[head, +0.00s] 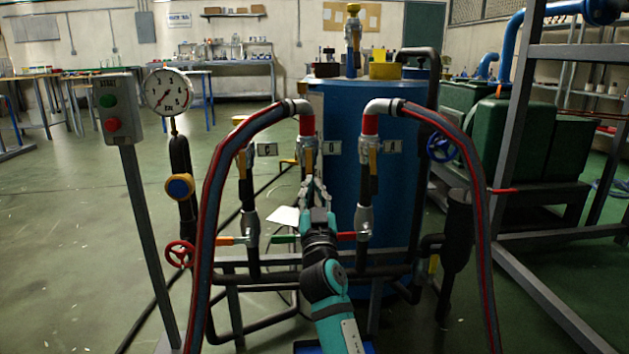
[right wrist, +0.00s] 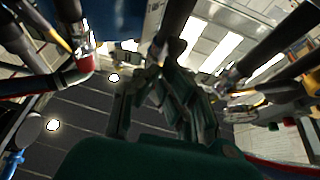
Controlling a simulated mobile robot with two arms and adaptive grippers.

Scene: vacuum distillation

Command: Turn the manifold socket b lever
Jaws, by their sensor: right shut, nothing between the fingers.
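The pipe manifold (head: 300,273) stands before me with three upright pipes and small letter plates. The middle plate (head: 332,147) appears to read B. A hose elbow caps the middle socket (head: 308,146). A yellow lever (head: 289,161) seems to stick out leftward at that socket; it is small and partly unclear. My right gripper (head: 314,188) is shut and empty, pointing up just below the middle socket, in front of its pipe. I cannot tell whether it touches the lever. In the right wrist view its dark fingers (right wrist: 180,92) point up among the pipes. My left gripper is out of view.
Red-and-blue hoses loop down at the left (head: 207,220) and right (head: 476,170) of my arm. Lower green (head: 285,238), orange (head: 230,240) and red (head: 346,236) handles flank my wrist. A blue drum (head: 345,215) stands behind. A button post (head: 117,115) and gauge (head: 167,91) stand left.

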